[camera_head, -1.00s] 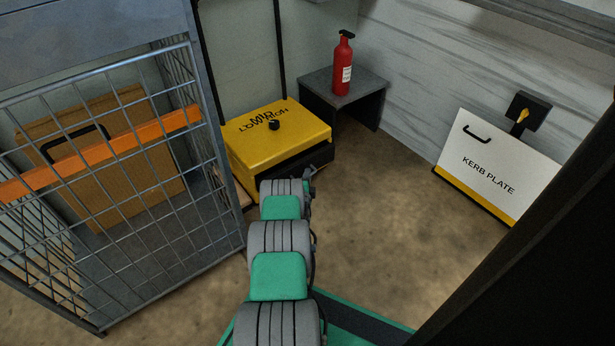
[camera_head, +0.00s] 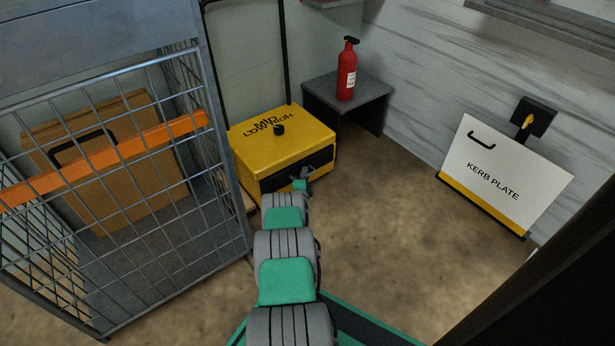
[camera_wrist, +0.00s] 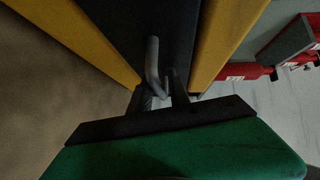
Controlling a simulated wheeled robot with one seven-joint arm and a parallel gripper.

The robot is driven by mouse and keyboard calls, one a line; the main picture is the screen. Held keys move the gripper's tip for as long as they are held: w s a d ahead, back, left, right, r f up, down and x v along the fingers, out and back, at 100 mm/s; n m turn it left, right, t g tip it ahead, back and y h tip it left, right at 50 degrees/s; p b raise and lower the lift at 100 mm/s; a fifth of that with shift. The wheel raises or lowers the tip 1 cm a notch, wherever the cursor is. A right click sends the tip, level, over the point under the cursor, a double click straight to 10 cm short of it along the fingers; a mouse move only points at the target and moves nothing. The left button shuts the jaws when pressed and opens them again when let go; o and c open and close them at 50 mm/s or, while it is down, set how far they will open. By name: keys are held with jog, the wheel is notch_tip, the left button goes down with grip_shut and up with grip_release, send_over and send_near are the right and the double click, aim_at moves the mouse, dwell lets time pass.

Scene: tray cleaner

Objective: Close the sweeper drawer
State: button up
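The sweeper is a yellow box (camera_head: 262,150) with a black knob on its lid, standing by the wall in the head view. Its black drawer front (camera_head: 318,160) faces right and forward. It also shows in the wrist view as a dark panel (camera_wrist: 135,25) between yellow sides. How far the drawer stands out is unclear. A grey bar handle (camera_wrist: 152,62) sticks out from the panel. My gripper (camera_wrist: 160,93) is at the handle, its dark fingers apart with the handle's near end between them. I cannot tell whether they touch it. In the head view my gripper (camera_head: 302,177) is at the drawer front.
A wire cage (camera_head: 120,190) with an orange bar and a cardboard box stands at left. A red fire extinguisher (camera_head: 346,75) stands on a grey table (camera_head: 365,92) behind. A white kerb plate (camera_head: 505,175) leans at the right wall. The floor (camera_head: 400,220) between is clear.

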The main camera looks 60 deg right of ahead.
jog(key=shift+o, duration=0.6)
jog(key=shift+s, duration=0.1)
jog(key=p+v, duration=0.4)
jog(key=v, duration=0.3)
jog(key=shift+a+p, duration=0.3)
jog(key=shift+a, duration=0.05)
jog(key=shift+s, duration=0.15)
